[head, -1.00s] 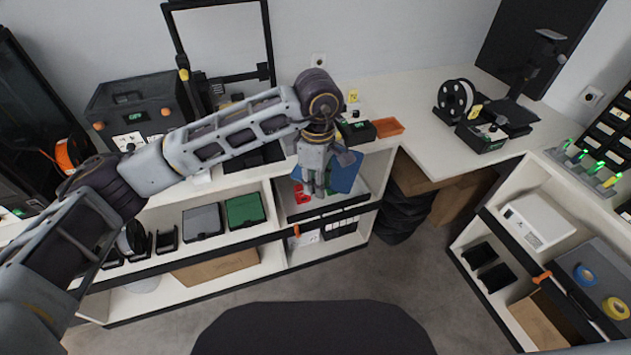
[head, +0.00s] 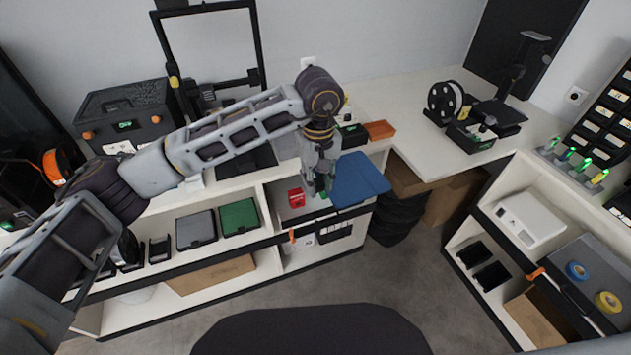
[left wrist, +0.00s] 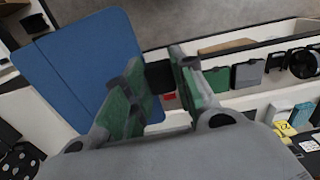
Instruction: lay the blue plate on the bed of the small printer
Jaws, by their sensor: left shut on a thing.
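My left gripper (head: 322,185) is shut on the blue plate (head: 358,181), holding it near one edge. The plate is flat, with a line across it, and sticks out to the right of the gripper, in front of the open shelf below the counter. In the left wrist view, the plate (left wrist: 80,65) fills the upper left, beside the green-padded fingers (left wrist: 160,85); the exact grip is partly hidden. The small printer (head: 475,130) stands on the right counter, apart from the plate, with its dark bed (head: 497,114) at its right. My right gripper is out of view.
A red box (head: 296,197) sits on the shelf beside the gripper. An orange tray (head: 379,130) lies on the counter behind the plate. A black spool (head: 445,102) stands at the small printer's left. The counter (head: 420,140) in front of that printer is clear.

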